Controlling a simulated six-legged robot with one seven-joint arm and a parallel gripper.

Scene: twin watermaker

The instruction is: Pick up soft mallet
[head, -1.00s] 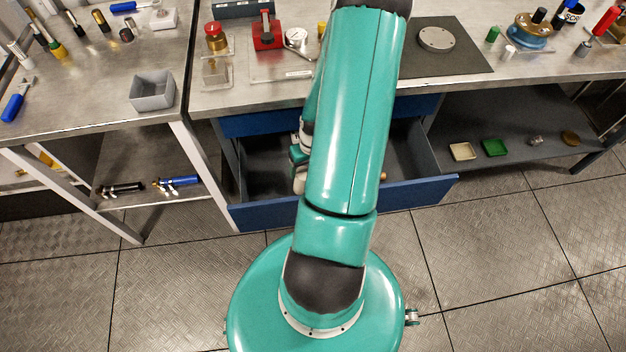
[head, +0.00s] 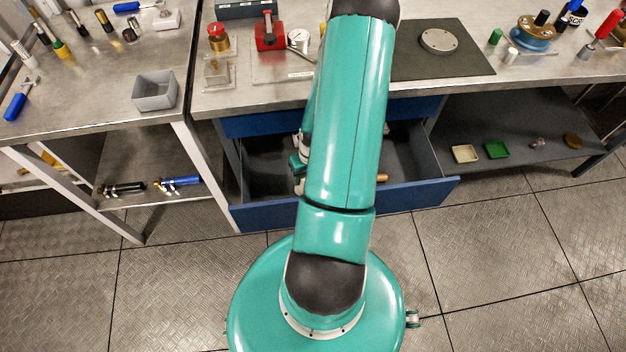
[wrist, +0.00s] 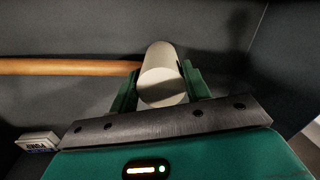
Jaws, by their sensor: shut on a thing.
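The soft mallet has a pale grey cylindrical head (wrist: 163,75) and a wooden handle (wrist: 70,67) that runs to the left in the wrist view. My gripper (wrist: 160,88) is shut on the mallet head, with one green finger on each side of it. The mallet is inside or just above the open blue drawer (head: 410,193); I cannot tell whether it touches the drawer floor. Only a small wooden end (head: 382,178) shows right of the arm.
A small block with lettering (wrist: 38,141) lies in the drawer near the gripper in the wrist view. Drawer walls surround the gripper, and the worktop (head: 220,103) overhangs behind. A shelf with small trays (head: 465,153) is at the right. The floor in front is clear.

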